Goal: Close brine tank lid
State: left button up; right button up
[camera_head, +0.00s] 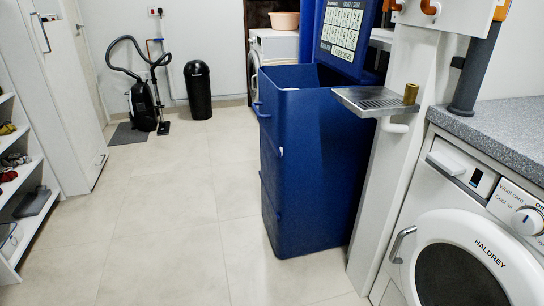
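The brine tank (310,165) is a tall dark blue bin standing on the floor right of centre. Its top is open, and I can see part of its inner wall. An upright blue panel (346,66) with a pale printed label rises behind the opening and runs out of the top of the picture. It looks like the raised lid, but its hinge cannot be made out. A blue handle-like part sticks out at the tank's upper left edge. Neither of my grippers is in view.
A white post (393,160) with a metal drip tray (375,101) stands close at the tank's right. Beyond it are a grey counter (500,125) and washing machine (455,235). A black bin (198,90) and vacuum cleaner (143,105) stand behind. The tiled floor (150,220) at left is clear.

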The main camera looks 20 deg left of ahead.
aim_at(346, 29)
jog(key=i+j+u, duration=0.15)
jog(key=j, duration=0.25)
jog(key=j+u, duration=0.1)
jog(key=j, duration=0.35)
jog(key=i+j+u, duration=0.15)
jog(key=j, duration=0.25)
jog(key=i+j+u, duration=0.15)
jog(key=j, duration=0.2)
jog(key=i+j+u, duration=0.1)
jog(key=i+j, duration=0.15)
jog(key=j, duration=0.1)
